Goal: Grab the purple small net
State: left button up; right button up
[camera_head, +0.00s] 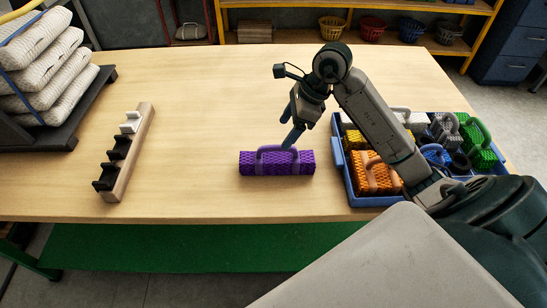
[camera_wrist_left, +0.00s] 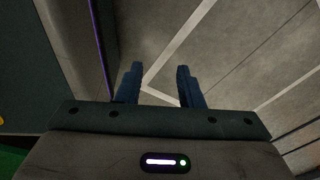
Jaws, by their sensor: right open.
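The purple small net (camera_head: 277,168) is a rolled purple mesh bundle with a handle loop on top. It lies on the wooden table near the front middle. My right gripper (camera_head: 291,140) is open, pointing down, with its fingertips at the net's handle; I cannot tell whether they straddle it or only touch beside it. My left gripper (camera_wrist_left: 158,88) shows only in the left wrist view. Its two blue fingers are apart with nothing between them, above a grey floor.
A blue crate (camera_head: 353,184) at the right holds orange, yellow, green, blue and grey net bundles. A wooden rack with hooks (camera_head: 121,170) stands left. Stacked white sacks (camera_head: 40,65) are at the far left. The table (camera_head: 200,110) is clear between rack and purple net.

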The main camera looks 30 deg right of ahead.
jog(key=shift+d+f, duration=0.15)
jog(key=shift+d, duration=0.2)
jog(key=p, duration=0.1)
send_over(275, 152)
jog(key=s, duration=0.3)
jog(key=shift+h, duration=0.3)
jog(key=f, duration=0.4)
jog(key=shift+w+d+f, duration=0.2)
jog(key=shift+d+f, duration=0.1)
jog(key=shift+f, duration=0.05)
jog(key=shift+w+a+f+p, duration=0.15)
jog(key=shift+a+f+p, duration=0.1)
jog(key=shift+f+p, duration=0.25)
jog(key=p+x, duration=0.1)
jog(key=x, duration=0.2)
jog(key=shift+f, duration=0.2)
jog(key=shift+w+a+f, duration=0.1)
jog(key=shift+f, duration=0.25)
jog(key=c, duration=1.2)
